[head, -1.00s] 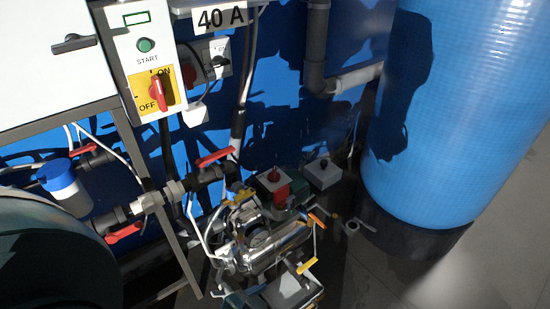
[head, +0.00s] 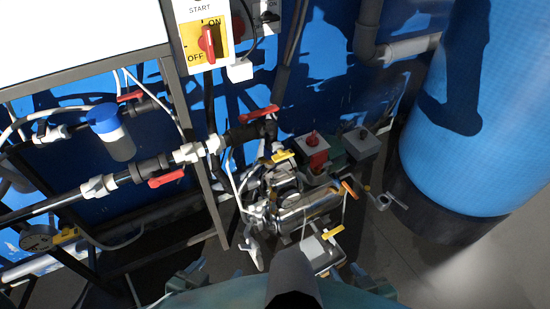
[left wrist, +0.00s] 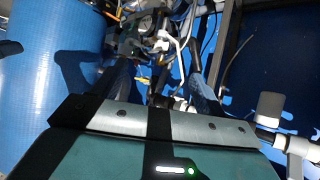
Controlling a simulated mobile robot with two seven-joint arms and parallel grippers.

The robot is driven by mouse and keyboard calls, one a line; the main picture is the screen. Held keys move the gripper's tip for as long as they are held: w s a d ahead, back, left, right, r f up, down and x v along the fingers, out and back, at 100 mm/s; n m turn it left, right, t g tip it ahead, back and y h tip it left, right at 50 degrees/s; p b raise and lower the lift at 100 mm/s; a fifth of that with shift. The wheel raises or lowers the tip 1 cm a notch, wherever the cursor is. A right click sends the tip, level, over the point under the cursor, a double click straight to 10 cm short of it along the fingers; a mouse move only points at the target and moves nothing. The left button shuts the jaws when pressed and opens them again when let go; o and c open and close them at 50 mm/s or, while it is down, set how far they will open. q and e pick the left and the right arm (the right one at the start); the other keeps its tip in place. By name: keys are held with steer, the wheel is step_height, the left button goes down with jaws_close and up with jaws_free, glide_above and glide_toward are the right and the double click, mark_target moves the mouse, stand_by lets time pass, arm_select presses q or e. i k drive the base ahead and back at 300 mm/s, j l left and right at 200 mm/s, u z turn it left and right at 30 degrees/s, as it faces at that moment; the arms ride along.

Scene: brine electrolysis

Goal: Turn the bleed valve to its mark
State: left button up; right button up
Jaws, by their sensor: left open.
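Several small valves are in view, and I cannot tell which is the bleed valve or see its mark. In the head view a yellow handle (head: 283,157) sits above the shiny metal pump body (head: 308,208). An orange lever (head: 349,189) is at its right and another yellow handle (head: 333,232) lies below. My left gripper (head: 187,280) is low in the head view, apart from these handles. In the left wrist view my left gripper (left wrist: 160,82) is open, with no object held between its fingers. My right gripper (head: 372,284) is low at the right, its jaws unclear.
Pipes with red levers (head: 168,177) run along the frame at left. A red rotary switch (head: 208,43) is above. A large blue tank (head: 475,120) stands at right. Red-topped (head: 312,143) and grey (head: 362,143) boxes sit behind the pump. Bare floor (head: 450,265) is at lower right.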

mark_target(281, 155)
steer(key=k+l, duration=0.1)
steer(key=l, duration=1.95)
steer(key=i+j, duration=0.35)
